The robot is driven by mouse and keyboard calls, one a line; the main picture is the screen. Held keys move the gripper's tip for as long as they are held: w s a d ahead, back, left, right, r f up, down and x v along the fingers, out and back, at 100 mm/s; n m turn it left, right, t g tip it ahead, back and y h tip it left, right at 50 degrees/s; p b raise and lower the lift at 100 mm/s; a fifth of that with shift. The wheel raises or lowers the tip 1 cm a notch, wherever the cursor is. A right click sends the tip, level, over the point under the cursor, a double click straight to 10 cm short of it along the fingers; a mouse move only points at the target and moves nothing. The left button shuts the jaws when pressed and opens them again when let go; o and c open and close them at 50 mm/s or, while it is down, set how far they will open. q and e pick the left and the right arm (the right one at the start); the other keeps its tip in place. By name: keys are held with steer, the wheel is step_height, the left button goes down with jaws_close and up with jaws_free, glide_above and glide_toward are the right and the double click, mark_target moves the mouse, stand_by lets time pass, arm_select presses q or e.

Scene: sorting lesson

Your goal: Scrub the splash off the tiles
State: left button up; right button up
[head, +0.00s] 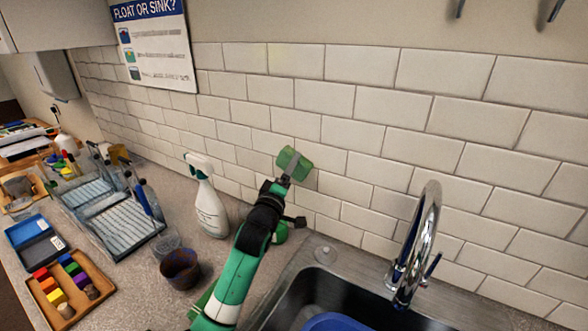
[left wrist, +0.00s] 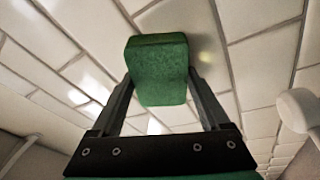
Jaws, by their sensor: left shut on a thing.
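A green sponge (head: 294,163) is held in my left gripper (head: 289,172), up against or just in front of the white wall tiles (head: 360,134). In the left wrist view the sponge (left wrist: 160,70) sits between the two dark fingers, which are shut on its sides. I cannot tell whether its far face touches the tiles. The sponge hides part of the wall. My right gripper is out of view.
A white spray bottle (head: 208,206) stands left of my arm. The sink (head: 290,300) and chrome faucet (head: 421,235) are to the right. A brown cup (head: 181,270), a clear glass (head: 165,243), a block tray (head: 98,277) and a rack (head: 125,236) crowd the left counter.

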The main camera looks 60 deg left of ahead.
mark_target(280, 163)
arm_select(q)
steer(key=shift+s+a+p, duration=0.3)
steer(key=shift+a, duration=0.3)
steer(key=shift+s+a+p, duration=0.25)
steer(key=shift+a, duration=0.3)
steer(key=shift+s+a+f, duration=0.1)
steer(key=shift+s+a, duration=0.15)
steer(key=shift+a, duration=0.25)
steer(key=shift+s+p, duration=0.1)
steer(key=shift+p, duration=0.2)
steer(key=s+p, duration=0.1)
steer(key=s+d+p, duration=0.1)
steer(key=s, duration=0.1)
steer(key=s+d+p, duration=0.1)
steer(key=p, duration=0.1)
steer(key=shift+s+d+r, duration=0.2)
steer(key=shift+s+r, duration=0.05)
steer(key=shift+s, duration=0.05)
steer(key=shift+s+d+f, duration=0.1)
steer(key=shift+s+f, duration=0.05)
steer(key=shift+s, duration=0.05)
steer(key=shift+s+d+p, duration=0.35)
steer(key=shift+s+p, duration=0.15)
steer(key=shift+s, duration=0.15)
steer(key=shift+s+d+p, duration=0.35)
steer(key=shift+s+p, duration=0.1)
steer(key=shift+s, duration=0.2)
